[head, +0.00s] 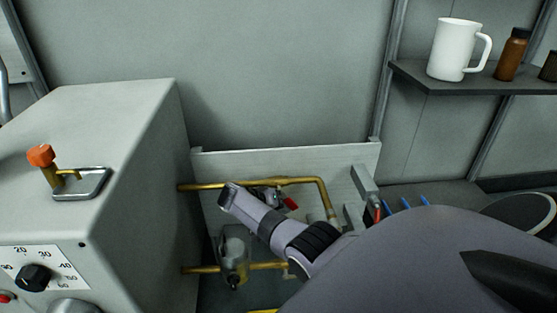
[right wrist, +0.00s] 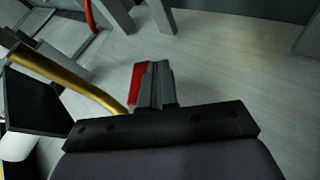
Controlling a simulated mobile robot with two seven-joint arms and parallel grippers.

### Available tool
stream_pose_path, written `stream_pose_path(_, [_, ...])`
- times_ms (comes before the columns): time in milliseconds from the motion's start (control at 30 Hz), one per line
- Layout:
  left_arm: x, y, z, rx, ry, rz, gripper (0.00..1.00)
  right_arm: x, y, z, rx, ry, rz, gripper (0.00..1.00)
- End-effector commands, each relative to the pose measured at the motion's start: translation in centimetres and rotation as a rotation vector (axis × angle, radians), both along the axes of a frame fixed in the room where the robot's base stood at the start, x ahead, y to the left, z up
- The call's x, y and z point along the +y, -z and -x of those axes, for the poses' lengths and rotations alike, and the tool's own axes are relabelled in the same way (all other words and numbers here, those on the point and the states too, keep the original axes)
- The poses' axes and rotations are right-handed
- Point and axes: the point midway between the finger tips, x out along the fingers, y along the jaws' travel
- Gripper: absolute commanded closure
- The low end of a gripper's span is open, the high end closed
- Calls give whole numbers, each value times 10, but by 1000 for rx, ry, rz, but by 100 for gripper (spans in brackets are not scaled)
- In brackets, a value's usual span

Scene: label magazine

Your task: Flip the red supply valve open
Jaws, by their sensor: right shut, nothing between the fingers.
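The red supply valve's lever (head: 291,203) shows as a small red piece just below the upper brass pipe (head: 300,182), in front of a pale panel. In the right wrist view the red lever (right wrist: 137,83) stands right beside my right gripper's fingers (right wrist: 156,85), on their left. The fingers are shut with nothing between them; I cannot tell whether they touch the lever. In the head view my right forearm and wrist cover much of the valve area, and the gripper (head: 273,197) shows only in part. My left gripper is not in view.
A grey cabinet (head: 100,125) with an orange-knobbed brass lever (head: 41,156) and a black dial (head: 34,278) stands at left. A lower brass pipe (head: 205,269) carries a glass bowl (head: 234,262). A shelf (head: 408,80) at upper right holds a white mug (head: 455,50) and a brown bottle (head: 511,55).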

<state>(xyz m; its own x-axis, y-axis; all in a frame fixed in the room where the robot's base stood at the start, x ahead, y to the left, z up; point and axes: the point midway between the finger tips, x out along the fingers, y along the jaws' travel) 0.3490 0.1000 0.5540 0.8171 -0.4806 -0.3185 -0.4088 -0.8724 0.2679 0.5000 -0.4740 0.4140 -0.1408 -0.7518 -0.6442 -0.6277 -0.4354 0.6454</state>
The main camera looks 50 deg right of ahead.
Motion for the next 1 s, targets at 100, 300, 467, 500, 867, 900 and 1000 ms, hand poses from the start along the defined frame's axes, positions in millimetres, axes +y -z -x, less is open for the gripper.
stream_pose_path(100, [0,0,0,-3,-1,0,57,-3,0,3,2,3,1,100])
stream_pose_path(300, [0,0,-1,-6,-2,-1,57,-6,-1,5,1,4,2,100])
stream_pose_path(467, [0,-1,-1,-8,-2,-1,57,-8,-1,6,2,4,2,100])
stream_pose_path(500, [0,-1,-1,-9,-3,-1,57,-8,-1,7,2,3,1,100])
stream_pose_path(867, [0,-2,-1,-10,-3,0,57,-11,-3,9,48,2,56,100])
stream_pose_path(900, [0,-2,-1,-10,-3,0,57,-11,-3,9,52,2,62,100])
stream_pose_path(1000, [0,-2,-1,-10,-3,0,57,-12,-3,9,62,3,73,100])
